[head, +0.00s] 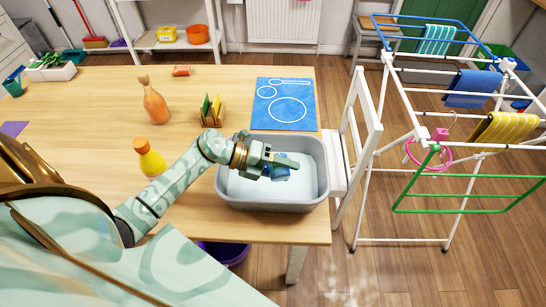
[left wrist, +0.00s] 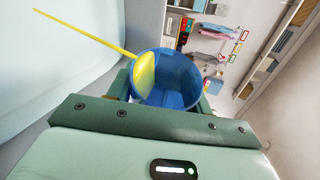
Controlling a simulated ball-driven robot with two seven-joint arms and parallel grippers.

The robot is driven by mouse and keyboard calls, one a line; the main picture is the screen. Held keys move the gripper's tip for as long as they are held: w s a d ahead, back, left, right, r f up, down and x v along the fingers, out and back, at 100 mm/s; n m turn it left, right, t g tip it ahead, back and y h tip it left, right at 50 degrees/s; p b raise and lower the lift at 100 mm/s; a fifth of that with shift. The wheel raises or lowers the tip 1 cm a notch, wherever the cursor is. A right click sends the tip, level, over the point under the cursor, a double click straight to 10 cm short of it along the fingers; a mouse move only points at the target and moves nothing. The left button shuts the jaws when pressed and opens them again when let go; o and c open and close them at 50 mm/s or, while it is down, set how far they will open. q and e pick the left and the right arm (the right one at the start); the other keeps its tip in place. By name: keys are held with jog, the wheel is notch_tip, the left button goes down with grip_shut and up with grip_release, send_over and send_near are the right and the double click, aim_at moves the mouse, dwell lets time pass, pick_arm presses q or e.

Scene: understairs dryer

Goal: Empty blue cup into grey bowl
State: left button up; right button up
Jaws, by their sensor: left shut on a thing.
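The blue cup (head: 281,174) is held by my left gripper (head: 283,166) over the grey bowl (head: 272,206), a wide grey basin with a pale inside at the table's right edge. In the left wrist view the cup (left wrist: 188,75) sits between the green fingers, its round opening in sight. A yellow spoon (left wrist: 147,72) has its broad end in the cup mouth, and its long handle sticks out to the upper left. The cup looks tilted, but how far I cannot tell. The cup's bottom is hidden. My right gripper is not in view.
A white chair (head: 352,130) and drying rack (head: 400,110) stand to the right.

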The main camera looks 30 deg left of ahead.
pick_arm(q)
jog(key=shift+w+a+r+n+h, duration=0.2)
jog(key=shift+w+a+n+h, duration=0.1)
jog(key=shift+w+a+n, duration=0.1)
dwell(0.6)
jog(key=shift+a+r+n+h, duration=0.1)
jog(key=shift+r+n+h, duration=0.15)
jog(key=shift+n+h, duration=0.2)
dwell(1.1)
jog(key=shift+w+a+r+n+g+h+b, duration=0.2)
jog(key=shift+n+h+b, duration=0.1)
jog(key=shift+n, duration=0.2)
jog(key=shift+w+a+r+n+g+h+b, duration=0.1)
jog(key=shift+n+g+h+b, duration=0.15)
jog(key=shift+n, duration=0.2)
dwell(1.0)
